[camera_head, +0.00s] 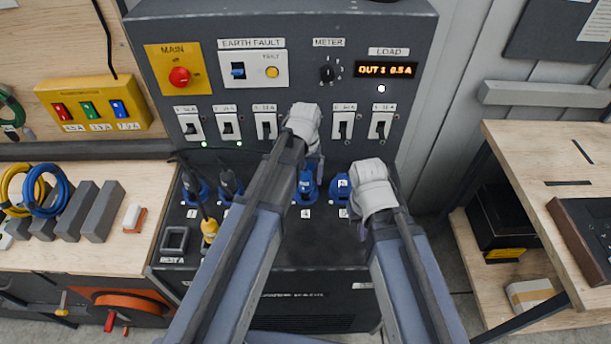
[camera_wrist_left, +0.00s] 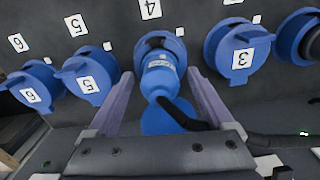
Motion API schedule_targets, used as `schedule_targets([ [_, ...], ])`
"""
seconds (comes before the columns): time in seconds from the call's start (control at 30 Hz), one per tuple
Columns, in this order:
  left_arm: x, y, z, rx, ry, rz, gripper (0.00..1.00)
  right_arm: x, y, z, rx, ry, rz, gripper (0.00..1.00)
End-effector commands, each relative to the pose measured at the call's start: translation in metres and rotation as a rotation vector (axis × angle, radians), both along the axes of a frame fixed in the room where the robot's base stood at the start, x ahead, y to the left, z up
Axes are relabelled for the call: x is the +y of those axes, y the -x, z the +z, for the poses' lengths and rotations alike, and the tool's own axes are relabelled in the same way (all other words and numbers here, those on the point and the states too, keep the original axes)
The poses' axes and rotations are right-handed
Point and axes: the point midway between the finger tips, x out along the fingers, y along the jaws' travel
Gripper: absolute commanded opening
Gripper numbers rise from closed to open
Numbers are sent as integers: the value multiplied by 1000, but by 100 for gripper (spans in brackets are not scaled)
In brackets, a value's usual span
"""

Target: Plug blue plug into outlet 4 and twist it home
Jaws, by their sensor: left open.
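The blue plug (camera_wrist_left: 160,78) stands at outlet 4 (camera_wrist_left: 143,48) in the left wrist view, with its black cable (camera_wrist_left: 185,118) trailing right. Its front end is at the socket mouth; how deep it sits cannot be told. My left gripper (camera_wrist_left: 160,74) is open, with one finger on each side of the plug and gaps between. In the head view my left wrist hides much of outlet 4 (camera_head: 306,186); blue shows beside it. My right gripper (camera_head: 364,225) is beside outlet 5 (camera_head: 340,186), its fingers mostly hidden by its wrist.
Lidded outlet 3 (camera_wrist_left: 237,50) is right of the plug in the wrist view, and outlets 5 (camera_wrist_left: 90,75) and 6 (camera_wrist_left: 37,85) are left. A wooden bench (camera_head: 560,165) stands to the right.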

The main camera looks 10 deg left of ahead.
Motion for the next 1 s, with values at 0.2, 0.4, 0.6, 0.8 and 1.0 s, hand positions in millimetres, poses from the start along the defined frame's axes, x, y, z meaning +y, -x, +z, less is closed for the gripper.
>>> schedule_targets([
  [0.2, 0, 0, 0, 0, 0, 0, 86, 0, 0, 0, 0, 0, 0, 0],
  [0.4, 0, 0, 0, 0, 0, 0, 64, 0, 0, 0, 0, 0, 0, 0],
  [0.6, 0, 0, 0, 0, 0, 0, 42, 0, 0, 0, 0, 0, 0, 0],
  [0.8, 0, 0, 0, 0, 0, 0, 19, 0, 0, 0, 0, 0, 0, 0],
  [1.0, 0, 0, 0, 0, 0, 0, 0, 0, 0, 0, 0, 0, 0, 0],
])
